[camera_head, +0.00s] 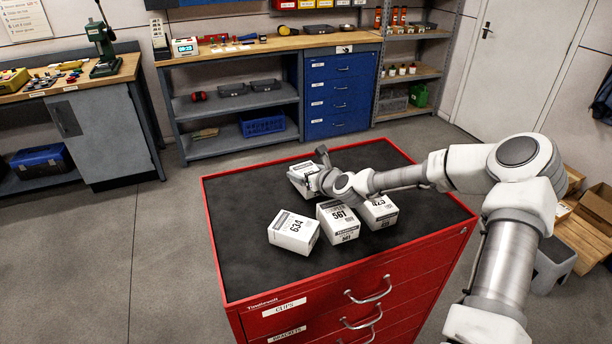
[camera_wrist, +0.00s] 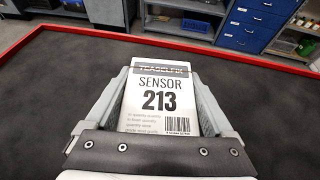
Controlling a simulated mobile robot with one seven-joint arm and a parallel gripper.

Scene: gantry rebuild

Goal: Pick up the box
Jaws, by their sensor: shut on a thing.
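In the wrist view, a white box (camera_wrist: 158,92) labelled "SENSOR 213" sits between the two fingers of my gripper (camera_wrist: 165,85). My gripper is shut on it. In the head view the same box (camera_head: 301,179) is at the far middle of the red cabinet's black top, partly hidden by my gripper (camera_head: 318,170). I cannot tell whether the box touches the top. Three other white boxes stand nearer: one marked 634 (camera_head: 293,232), one marked 561 (camera_head: 338,221) and one marked 423 (camera_head: 378,212), which my arm partly covers.
The red cabinet (camera_head: 262,293) has a raised red rim around its black top. The top is clear at the left, front and right. A workbench with a blue drawer unit (camera_head: 341,92) stands behind, across open floor. Cardboard boxes (camera_head: 597,207) sit on a pallet at the right.

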